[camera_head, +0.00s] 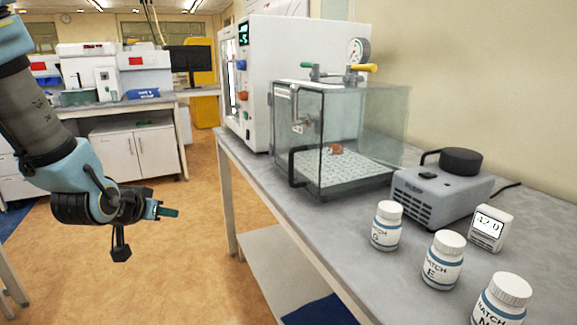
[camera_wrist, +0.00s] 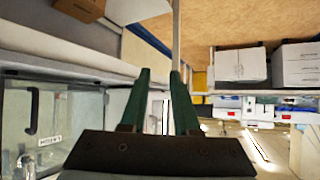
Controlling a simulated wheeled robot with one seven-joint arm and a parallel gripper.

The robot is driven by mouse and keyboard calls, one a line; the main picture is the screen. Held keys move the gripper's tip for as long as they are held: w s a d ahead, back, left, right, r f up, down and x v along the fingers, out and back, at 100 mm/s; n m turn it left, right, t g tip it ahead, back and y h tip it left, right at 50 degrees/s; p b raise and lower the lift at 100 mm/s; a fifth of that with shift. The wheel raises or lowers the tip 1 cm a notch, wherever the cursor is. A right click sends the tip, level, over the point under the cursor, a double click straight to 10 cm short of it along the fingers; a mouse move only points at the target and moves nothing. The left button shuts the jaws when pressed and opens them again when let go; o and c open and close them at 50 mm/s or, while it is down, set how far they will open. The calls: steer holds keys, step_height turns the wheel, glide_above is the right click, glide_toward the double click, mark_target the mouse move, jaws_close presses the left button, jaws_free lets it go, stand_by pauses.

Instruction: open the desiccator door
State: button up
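The desiccator (camera_head: 345,180) is a clear glass box on the grey bench, with a brown-red item on a white perforated plate inside. Its door (camera_head: 308,148) is the left-facing glass panel and looks closed. The door has a black bar handle (camera_head: 293,168) and a metal latch (camera_head: 297,124). In the wrist view, which looks upside down, the black handle (camera_wrist: 34,110) shows at the left. My gripper (camera_head: 170,212) is in the air left of the desiccator, over the aisle, well apart from the handle. Its green fingers (camera_wrist: 161,75) are parted with nothing between them.
A pressure gauge (camera_head: 358,51) and valves sit on the desiccator's top. A grey pump (camera_head: 440,194), several white bottles (camera_head: 386,226) and a small display (camera_head: 490,228) stand to its right. A white instrument (camera_head: 262,80) stands behind it. The aisle left of the bench is free.

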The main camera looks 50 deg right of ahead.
steer(key=s+d+r+m+g+h, duration=0.1)
steer(key=s+d+r+m+h, duration=0.2)
steer(key=s+d+h, duration=0.55)
steer(key=m+g, duration=0.2)
glide_toward(290, 165)
steer(key=shift+h, duration=0.45)
steer(key=p+x, duration=0.1)
steer(key=x, duration=0.2)
steer(key=p+x, duration=0.1)
steer(key=x, duration=0.3)
steer(key=p+x, duration=0.1)
steer(key=x, duration=0.2)
steer(key=shift+w+d+f, duration=0.1)
steer(key=shift+d+f, duration=0.15)
steer(key=shift+f, duration=0.15)
jaws_close()
